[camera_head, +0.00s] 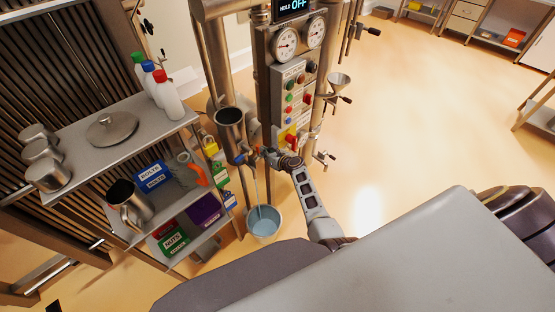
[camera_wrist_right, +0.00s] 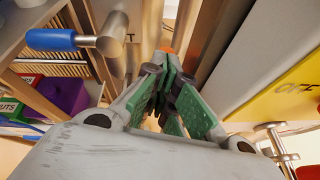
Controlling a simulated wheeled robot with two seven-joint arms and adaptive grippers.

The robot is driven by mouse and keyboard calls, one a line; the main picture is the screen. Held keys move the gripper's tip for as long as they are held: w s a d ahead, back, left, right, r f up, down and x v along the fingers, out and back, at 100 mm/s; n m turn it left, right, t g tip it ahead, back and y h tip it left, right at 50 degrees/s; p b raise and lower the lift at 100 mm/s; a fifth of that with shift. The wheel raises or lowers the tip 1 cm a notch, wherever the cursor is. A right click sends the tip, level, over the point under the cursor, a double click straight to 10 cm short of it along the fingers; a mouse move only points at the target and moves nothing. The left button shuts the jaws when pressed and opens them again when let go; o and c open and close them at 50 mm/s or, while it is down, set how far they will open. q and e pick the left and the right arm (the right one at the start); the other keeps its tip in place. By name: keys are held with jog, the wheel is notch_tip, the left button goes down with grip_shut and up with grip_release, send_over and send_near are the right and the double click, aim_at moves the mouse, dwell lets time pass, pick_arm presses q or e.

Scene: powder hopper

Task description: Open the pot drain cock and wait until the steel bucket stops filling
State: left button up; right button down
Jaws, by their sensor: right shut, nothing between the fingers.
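The steel bucket (camera_head: 263,224) stands on the floor below the pot, with pale blue liquid inside. A thin stream (camera_head: 257,189) runs down into it from the outlet. The grey metal pot (camera_head: 230,128) is mounted on the frame above. Its drain cock area shows a small blue handle (camera_head: 240,158); a blue handle on a metal pipe also shows in the right wrist view (camera_wrist_right: 52,40). My right gripper (camera_head: 272,154) is beside the cock; its green fingers (camera_wrist_right: 168,72) are shut and empty, with an orange part just beyond the tips. My left gripper is out of view.
A control panel (camera_head: 291,97) with gauges and coloured buttons stands just above my right gripper. A shelf (camera_head: 75,150) with bottles, metal cups, a lid and bins is at left. A small funnel (camera_head: 340,79) is right of the panel. The floor at right is clear.

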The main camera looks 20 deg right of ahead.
jog(key=v, duration=0.9)
jog(key=shift+s, duration=0.35)
dwell(0.9)
jog(key=s+a+f+n+g+h, duration=0.1)
jog(key=s+a+f+n+g, duration=0.25)
jog(key=s+f+n, duration=0.85)
jog(key=s+a+f+n+g+h, duration=0.15)
jog(key=s+f+n+g, duration=0.5)
jog(key=f, duration=0.95)
jog(key=s+d+f+n, duration=0.1)
jog(key=s+f+n, duration=0.4)
jog(key=s, duration=0.7)
jog(key=s+d+f+n+g+h, duration=0.1)
jog(key=s+f+n, duration=0.4)
jog(key=s, duration=0.6)
jog(key=s+d+f+n+g, duration=0.1)
jog(key=s+f+n, duration=0.4)
jog(key=s+n, duration=0.4)
jog(key=s, duration=0.3)
jog(key=shift+s+d, duration=0.35)
jog(key=shift+d, duration=0.05)
jog(key=shift+h, duration=0.25)
